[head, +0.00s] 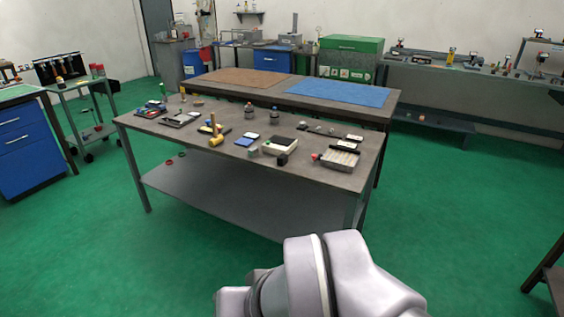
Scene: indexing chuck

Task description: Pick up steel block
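Several small items lie on the grey workbench (232,164) in the head view. A small grey block (252,152) sits near the front middle of the bench top; it may be the steel block, but it is too small to be sure. A dark block (283,159) stands to its right, at the front of a pale box with a dark top (280,146). My arm shows at the bottom of the view, in front of the bench and apart from it. My gripper is not in view.
A grey vise-like fixture (340,159) stands at the bench's right end. A yellow-handled tool (216,140) and two small jars stand mid-bench. A second table with a blue mat (338,92) stands behind. Green floor (150,235) is clear before the bench.

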